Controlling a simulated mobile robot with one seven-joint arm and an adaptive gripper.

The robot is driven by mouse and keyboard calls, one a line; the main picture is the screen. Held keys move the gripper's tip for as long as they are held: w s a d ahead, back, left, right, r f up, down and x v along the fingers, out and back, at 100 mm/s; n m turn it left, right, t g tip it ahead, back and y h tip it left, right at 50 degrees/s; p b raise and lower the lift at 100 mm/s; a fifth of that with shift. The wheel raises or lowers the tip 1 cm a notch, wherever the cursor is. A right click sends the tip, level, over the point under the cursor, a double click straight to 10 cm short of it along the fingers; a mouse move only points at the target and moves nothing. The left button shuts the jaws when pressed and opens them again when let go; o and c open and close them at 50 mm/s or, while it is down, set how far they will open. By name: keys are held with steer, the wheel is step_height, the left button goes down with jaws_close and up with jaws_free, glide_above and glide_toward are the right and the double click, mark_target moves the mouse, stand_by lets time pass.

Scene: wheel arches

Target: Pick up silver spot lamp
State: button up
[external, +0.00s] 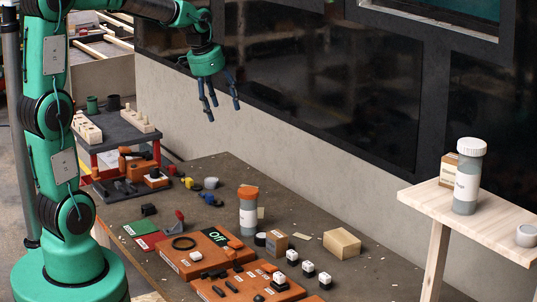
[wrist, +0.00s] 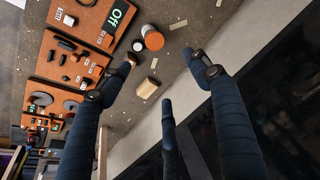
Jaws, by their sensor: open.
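No thing in view is clearly a silver spot lamp. A short pale grey cylinder (external: 211,183) stands on the dark table (external: 335,275), towards its back. A small grey and white round piece (external: 526,236) sits on the wooden shelf (external: 420,193) at the right. Either could be the lamp; I cannot tell which. My gripper (external: 209,103) hangs high above the back of the table, pointing down, open and empty. In the wrist view its spread fingers (wrist: 163,72) have nothing between them in contact.
An orange-capped bottle (external: 249,213), a wooden block (external: 342,243) and orange panels (external: 195,254) stand on the table. A large white-capped bottle (external: 467,180) is on the shelf. A grey rack (external: 112,138) stands back left. The dark-panelled wall (external: 330,85) runs behind my gripper.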

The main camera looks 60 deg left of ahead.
steer(key=w+a+f+p, duration=0.1)
steer(key=w+a+f, duration=0.25)
steer(key=a, duration=0.25)
steer(key=w+a+f+m+g+p, duration=0.1)
steer(key=w+a+f+p, duration=0.1)
steer(key=w+a, duration=0.35)
steer(key=w+a+f+p, duration=0.1)
steer(key=w+a+f, duration=0.2)
steer(key=a, duration=0.3)
steer(key=w+a+f+m+g+h+p, duration=0.1)
steer(key=a+f+p, duration=0.3)
steer(key=a+f, duration=1.4)
steer(key=w+a, duration=0.1)
steer(key=a, duration=0.1)
steer(key=shift+w+a+f+m, duration=0.25)
steer(key=shift+a+f+m, duration=0.05)
steer(key=shift+a, duration=0.1)
glide_above(208, 179)
steer(key=shift+d+f, duration=0.1)
steer(key=shift+f, duration=4.1)
steer(key=shift+f, duration=0.1)
